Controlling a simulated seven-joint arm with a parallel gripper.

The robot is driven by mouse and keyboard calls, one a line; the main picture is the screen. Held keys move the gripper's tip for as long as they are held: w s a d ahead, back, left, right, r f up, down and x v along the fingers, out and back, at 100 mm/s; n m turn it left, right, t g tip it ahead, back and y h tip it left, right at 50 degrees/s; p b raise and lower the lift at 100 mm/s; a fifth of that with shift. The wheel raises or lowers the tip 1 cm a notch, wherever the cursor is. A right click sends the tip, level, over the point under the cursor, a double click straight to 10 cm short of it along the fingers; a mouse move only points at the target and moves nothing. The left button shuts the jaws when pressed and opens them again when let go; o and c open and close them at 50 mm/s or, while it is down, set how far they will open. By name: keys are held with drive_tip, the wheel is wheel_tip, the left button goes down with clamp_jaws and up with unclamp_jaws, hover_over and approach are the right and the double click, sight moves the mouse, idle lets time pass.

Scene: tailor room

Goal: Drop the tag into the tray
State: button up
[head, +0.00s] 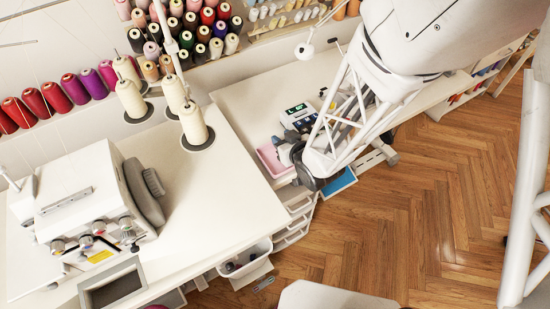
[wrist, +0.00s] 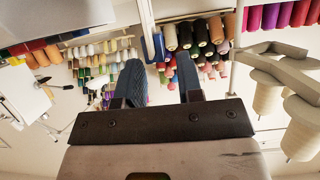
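In the wrist view my gripper (wrist: 161,75) has its two dark fingers apart, with only background showing between them. In the head view my arm hangs over the rear table and hides part of it; the fingers cannot be made out clearly there. A pink tray (head: 267,158) lies on that table, just left of my arm's lower end and partly covered. A blue tray-like thing (head: 341,182) shows just right of it, at the table's front edge. I cannot tell which one the task means. I cannot make out a tag in either view.
A device with a green display (head: 297,112) stands behind the pink tray. A white sewing machine (head: 90,205) and cream thread cones (head: 194,126) stand on the left table (head: 222,190). Racks of coloured spools (head: 205,25) line the wall. The floor (head: 430,200) at right is clear.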

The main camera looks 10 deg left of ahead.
drive_tip(key=shift+o, duration=0.7)
drive_tip(key=shift+s+d, duration=0.1)
drive_tip(key=v, duration=0.7)
drive_tip(key=shift+s+d+r, duration=0.15)
drive_tip(key=shift+r, duration=0.05)
idle(0.6)
drive_tip(key=shift+d, duration=0.1)
